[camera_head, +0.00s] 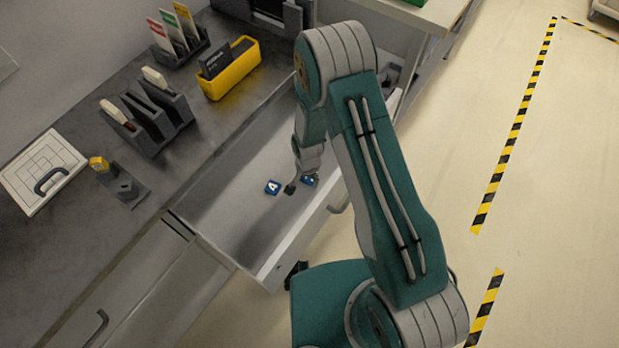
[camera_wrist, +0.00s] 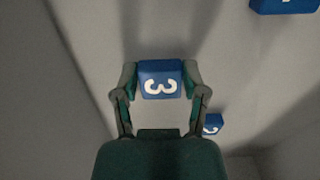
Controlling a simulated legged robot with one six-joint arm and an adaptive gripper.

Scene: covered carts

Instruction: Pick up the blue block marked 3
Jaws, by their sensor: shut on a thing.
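The blue block marked 3 (camera_wrist: 160,85) sits between the two fingers of my gripper (camera_wrist: 160,75) in the wrist view, its white digit facing the camera. The fingers touch its two sides, and my gripper is shut on it. In the head view my gripper (camera_head: 297,187) is low inside an open drawer. A blue block (camera_head: 308,180) shows beside its fingers there; its mark is too small to read.
A blue block marked A (camera_head: 272,187) lies on the floor of the open drawer (camera_head: 215,208). In the wrist view, another blue block (camera_wrist: 213,123) is close to the right finger, and one (camera_wrist: 285,5) is cut off at top right. Drawer walls surround my gripper.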

